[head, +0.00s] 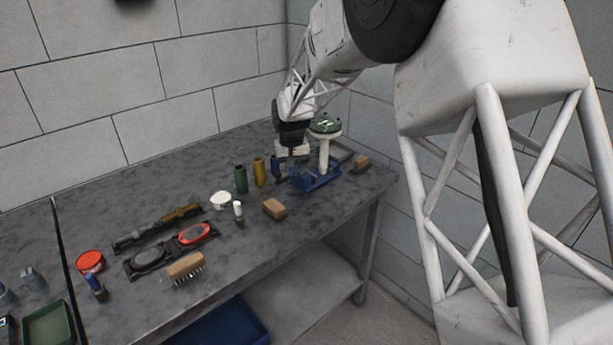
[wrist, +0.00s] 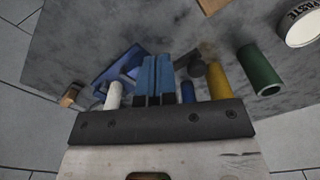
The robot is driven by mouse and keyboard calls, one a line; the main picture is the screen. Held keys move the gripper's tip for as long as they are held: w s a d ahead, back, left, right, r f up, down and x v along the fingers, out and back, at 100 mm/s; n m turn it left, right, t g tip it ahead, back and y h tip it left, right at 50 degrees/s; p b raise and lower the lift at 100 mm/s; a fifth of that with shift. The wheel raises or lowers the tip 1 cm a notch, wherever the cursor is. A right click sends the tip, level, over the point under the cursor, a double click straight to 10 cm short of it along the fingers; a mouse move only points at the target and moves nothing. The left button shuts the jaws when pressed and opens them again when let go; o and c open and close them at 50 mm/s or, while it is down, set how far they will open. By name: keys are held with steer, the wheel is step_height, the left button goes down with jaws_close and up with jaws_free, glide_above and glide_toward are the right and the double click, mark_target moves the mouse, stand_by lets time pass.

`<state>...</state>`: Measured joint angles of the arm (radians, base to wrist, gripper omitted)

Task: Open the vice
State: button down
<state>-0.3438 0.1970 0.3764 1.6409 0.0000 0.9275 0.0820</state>
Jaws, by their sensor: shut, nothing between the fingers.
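The vice, which I take to be the blue metal fixture (head: 318,181), sits at the right end of the grey workbench. In the wrist view its blue body (wrist: 112,72) shows left of and beyond my fingers, partly covered by them. How wide its jaws stand and where its handle is cannot be made out. My gripper (head: 291,166) is low over the bench beside the vice, on its left in the head view. In the wrist view its two blue fingers (wrist: 157,62) are together and empty. Whether they touch the vice is unclear.
A white post (head: 324,154) with a green top (head: 325,125) rises close beside my gripper. Yellow (head: 259,172) and green (head: 241,180) cylinders stand to the left. A wooden block (head: 274,208) and a brush (head: 361,163) lie nearby. Walls close in behind.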

steer(key=shift+r, duration=1.1)
steer(key=s+d+r+m+t, duration=0.1)
steer(key=s+d+r, duration=0.6)
steer(key=s+d, duration=0.3)
steer(key=s+d+r+m, duration=0.1)
steer(key=s+d+r, duration=0.65)
steer(key=s, duration=0.45)
steer(key=s+d+f, duration=0.1)
steer(key=s+d, duration=0.2)
steer(key=s, duration=0.5)
steer(key=s+d+f+t, duration=0.1)
steer(key=s+d, duration=0.3)
steer(key=s, duration=0.5)
steer(key=s+d+m, duration=0.1)
steer(key=s+d, duration=0.2)
steer(key=s, duration=0.5)
steer(key=shift+s+d+f+t, duration=0.25)
steer(key=shift+s+f+t, duration=0.05)
steer(key=shift+f, duration=0.1)
